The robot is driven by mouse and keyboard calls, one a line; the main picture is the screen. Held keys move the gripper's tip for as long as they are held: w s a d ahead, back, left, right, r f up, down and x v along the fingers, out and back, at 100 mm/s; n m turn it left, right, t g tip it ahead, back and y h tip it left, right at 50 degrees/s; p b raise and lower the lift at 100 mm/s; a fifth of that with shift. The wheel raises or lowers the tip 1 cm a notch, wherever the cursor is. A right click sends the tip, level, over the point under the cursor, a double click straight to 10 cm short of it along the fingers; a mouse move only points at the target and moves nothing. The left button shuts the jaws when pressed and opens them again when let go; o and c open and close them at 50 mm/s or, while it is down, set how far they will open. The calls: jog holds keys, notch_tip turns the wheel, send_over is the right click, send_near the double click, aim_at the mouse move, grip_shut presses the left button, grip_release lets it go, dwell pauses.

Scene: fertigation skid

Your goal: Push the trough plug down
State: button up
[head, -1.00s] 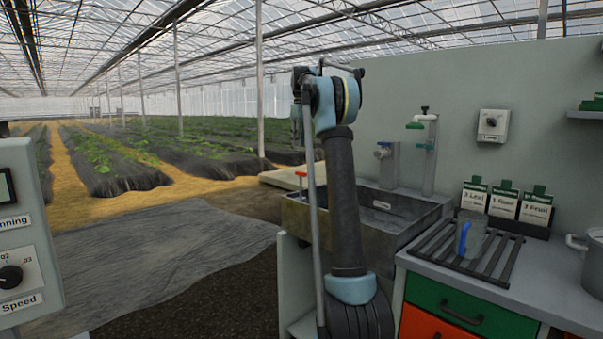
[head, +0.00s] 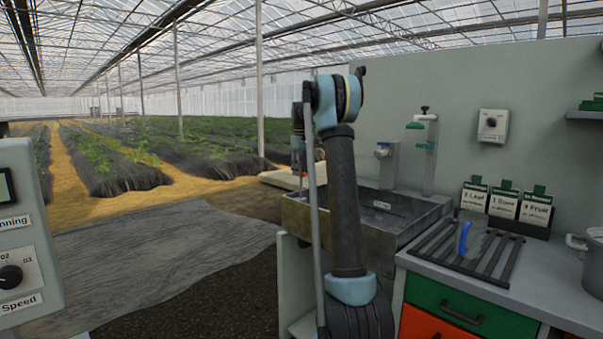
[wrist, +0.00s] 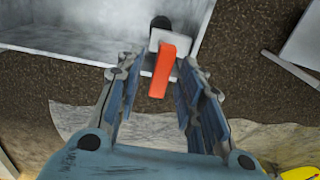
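The trough plug's red-orange handle (wrist: 162,72) shows in the wrist view, on a white bracket at the trough's rim with a dark round knob (wrist: 160,22) beyond it. My gripper (wrist: 161,68) is open, its two blue-grey fingers on either side of the handle with gaps at both sides. I cannot tell the height between fingers and handle. The grey trough (wrist: 60,25) fills the upper left there.
A tap (head: 385,160) and a green-topped pipe (head: 430,150) stand behind the trough. To the right, a jug with a blue handle (head: 463,238) sits on a slatted rack (head: 500,265) above a green drawer (head: 470,308). Open floor lies to the left.

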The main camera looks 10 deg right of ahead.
grip_shut()
jog(key=shift+f, duration=0.1)
notch_tip(320, 180, down, 4)
jog(key=shift+f, duration=0.2)
grip_release()
jog(key=shift+d, duration=0.1)
dwell(0.3)
